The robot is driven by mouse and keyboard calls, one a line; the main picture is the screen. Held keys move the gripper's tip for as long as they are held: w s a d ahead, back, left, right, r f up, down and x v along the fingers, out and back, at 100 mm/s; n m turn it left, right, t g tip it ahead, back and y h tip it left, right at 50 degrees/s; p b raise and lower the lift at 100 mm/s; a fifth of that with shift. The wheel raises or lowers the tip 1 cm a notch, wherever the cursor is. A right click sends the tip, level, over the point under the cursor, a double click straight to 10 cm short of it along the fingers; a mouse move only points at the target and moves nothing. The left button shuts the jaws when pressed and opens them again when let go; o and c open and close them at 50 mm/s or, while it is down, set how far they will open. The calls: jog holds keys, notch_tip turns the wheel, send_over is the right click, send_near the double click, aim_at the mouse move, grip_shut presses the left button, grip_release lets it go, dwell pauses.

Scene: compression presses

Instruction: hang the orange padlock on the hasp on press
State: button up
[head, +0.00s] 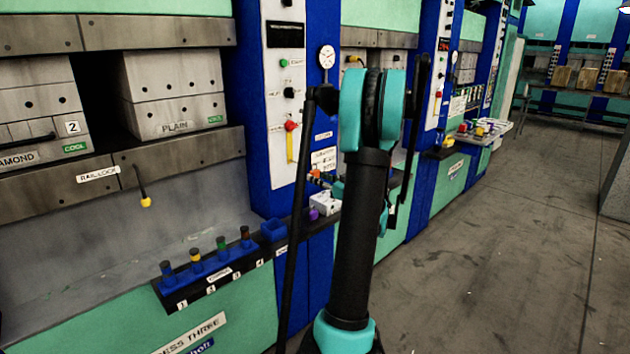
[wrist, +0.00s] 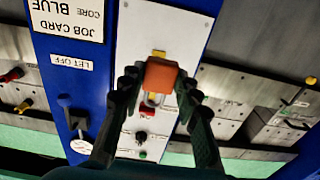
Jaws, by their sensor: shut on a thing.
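My gripper (wrist: 157,80) is shut on the orange padlock (wrist: 161,74) in the wrist view, with one dark finger on each side. The padlock's pale shackle extends below its body in that view. Behind it is the press's white control panel (wrist: 178,28), seen upside down. A yellow piece (wrist: 158,54) shows just past the padlock; I cannot tell whether it is the hasp. In the head view the same panel (head: 288,90) has a red knob (head: 291,125) above a yellow strip (head: 290,147). My arm hides most of my gripper there.
A blue column with a job card (wrist: 67,18) and a dial (head: 327,57) stands beside the panel. A small white box (head: 325,203) is near my arm. The floor at right is clear.

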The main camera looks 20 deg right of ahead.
jog(key=f+x, duration=0.1)
jog(key=x, duration=0.8)
jog(key=shift+f, duration=0.2)
dwell(1.1)
jog(key=shift+w+a, duration=0.1)
dwell(0.4)
jog(key=o, duration=1)
jog(key=shift+o, duration=0.2)
jog(key=v, duration=1.2)
